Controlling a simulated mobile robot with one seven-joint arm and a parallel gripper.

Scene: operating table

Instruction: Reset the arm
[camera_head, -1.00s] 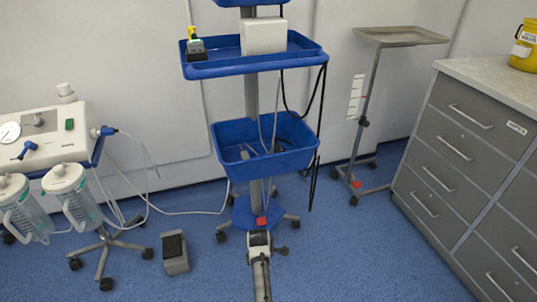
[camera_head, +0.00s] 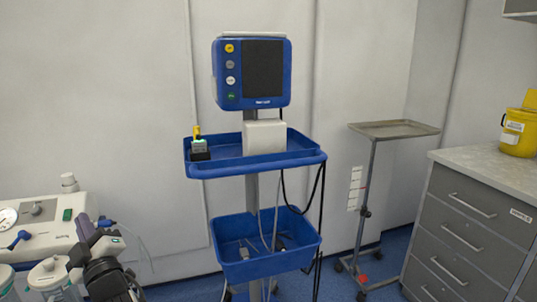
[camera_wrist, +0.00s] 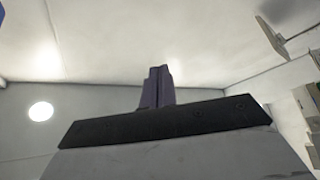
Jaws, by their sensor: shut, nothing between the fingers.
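My gripper (camera_head: 88,232) shows at the lower left of the head view, at the end of my dark arm, in front of the white suction machine. In the wrist view its two purple fingers (camera_wrist: 157,86) are pressed together above the dark gripper body, with nothing between them. The fingers point up toward a pale ceiling (camera_wrist: 150,35) with bright lights. The rest of my arm is cut off by the lower edge of the head view.
A blue monitor (camera_head: 251,75) stands on a wheeled stand with a blue tray (camera_head: 255,168) and blue basket (camera_head: 218,248). The suction machine (camera_head: 35,235) is at left. A metal instrument stand (camera_head: 393,130) and grey drawers (camera_head: 465,235) are at right.

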